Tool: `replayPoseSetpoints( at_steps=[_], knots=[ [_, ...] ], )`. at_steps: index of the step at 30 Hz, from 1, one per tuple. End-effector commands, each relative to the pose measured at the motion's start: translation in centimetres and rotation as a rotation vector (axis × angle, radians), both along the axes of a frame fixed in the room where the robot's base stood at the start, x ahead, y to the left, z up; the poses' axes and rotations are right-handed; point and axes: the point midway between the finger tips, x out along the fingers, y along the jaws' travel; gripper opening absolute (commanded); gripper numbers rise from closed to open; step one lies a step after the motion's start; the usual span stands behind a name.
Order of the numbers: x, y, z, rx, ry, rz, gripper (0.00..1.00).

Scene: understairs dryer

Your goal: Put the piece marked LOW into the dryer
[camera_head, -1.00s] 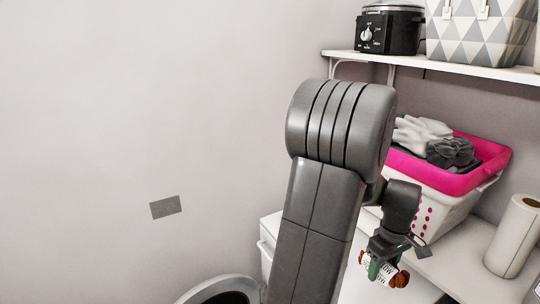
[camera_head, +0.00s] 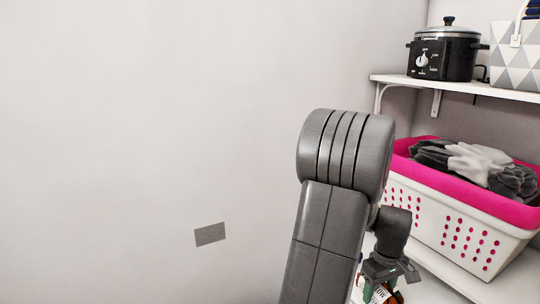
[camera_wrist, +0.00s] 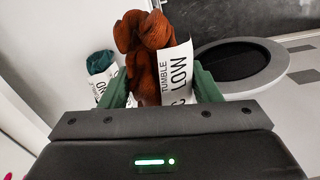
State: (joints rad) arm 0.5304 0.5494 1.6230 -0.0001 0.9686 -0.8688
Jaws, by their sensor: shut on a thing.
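The piece marked LOW is a rust-brown bundled cloth (camera_wrist: 142,38) with a white paper band reading "TUMBLE" and "LOW". My gripper (camera_wrist: 158,90) is shut on it, with green fingers on either side of the band in the wrist view. In the head view my gripper (camera_head: 378,284) shows at the bottom edge, with only a little of the band and brown cloth in sight. A round grey-rimmed opening with a dark inside, which looks like the dryer's, (camera_wrist: 276,70) lies to the right of the piece in the wrist view, apart from it. The head view does not show this opening.
A teal piece with a white band (camera_wrist: 101,66) lies left of the held piece. A pink-rimmed white basket (camera_head: 440,222) with grey and white cloths stands at right. Above it, a shelf (camera_head: 450,88) carries a black slow cooker (camera_head: 444,55). A grey plate (camera_head: 210,235) is on the bare wall.

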Motion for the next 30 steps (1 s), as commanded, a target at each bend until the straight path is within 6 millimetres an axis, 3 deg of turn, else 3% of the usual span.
replayPoseSetpoints(
  at_steps=[8, 18, 24, 30],
  knots=[
    [4.2, 5.0, -3.2, 0.001, 0.004, -0.058, 0.31],
    [9.8, 16.6, -9.4, 0.0, 0.006, -0.192, 0.31],
    [11.1, 23.3, -12.7, 0.0, 0.004, -0.269, 0.31],
    [11.3, 27.4, -14.7, 0.0, 0.004, -0.32, 0.31]
  ],
)
